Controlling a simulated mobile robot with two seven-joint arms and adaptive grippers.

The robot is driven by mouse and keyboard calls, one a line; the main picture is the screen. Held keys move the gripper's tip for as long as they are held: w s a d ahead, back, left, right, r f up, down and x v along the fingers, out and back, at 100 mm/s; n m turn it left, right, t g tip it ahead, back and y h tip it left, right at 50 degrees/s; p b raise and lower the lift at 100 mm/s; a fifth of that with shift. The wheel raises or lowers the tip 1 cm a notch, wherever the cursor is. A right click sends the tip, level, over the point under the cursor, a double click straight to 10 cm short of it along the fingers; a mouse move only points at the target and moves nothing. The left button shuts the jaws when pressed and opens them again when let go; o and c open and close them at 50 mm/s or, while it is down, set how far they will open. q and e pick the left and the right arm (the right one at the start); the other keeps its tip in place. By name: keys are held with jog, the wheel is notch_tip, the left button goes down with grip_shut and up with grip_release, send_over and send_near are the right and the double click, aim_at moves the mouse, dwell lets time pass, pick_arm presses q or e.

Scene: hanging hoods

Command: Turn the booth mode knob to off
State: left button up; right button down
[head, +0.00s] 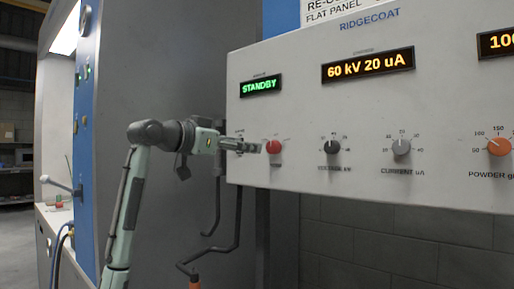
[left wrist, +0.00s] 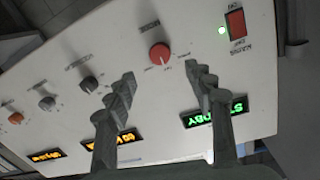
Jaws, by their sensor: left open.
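The red mode knob (head: 273,147) is at the lower left of the grey control panel (head: 300,110), below a green display (head: 261,86) that reads STANDBY. In the left wrist view the panel appears roughly upside down. There the red knob (left wrist: 159,54) shows a pale pointer mark on the side towards the displays, and a MODE label lies on its other side. My left gripper (head: 255,147) is open, just left of the knob in the head view. In the left wrist view its two fingers (left wrist: 162,80) are spread, with the knob beyond the gap between them. My right gripper is not in view.
Cables hang below the panel.

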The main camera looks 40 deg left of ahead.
pick_arm(q)
jog(key=shift+s+a+r, duration=0.1)
jog(key=shift+s+a, duration=0.05)
jog(key=shift+s, duration=1.35)
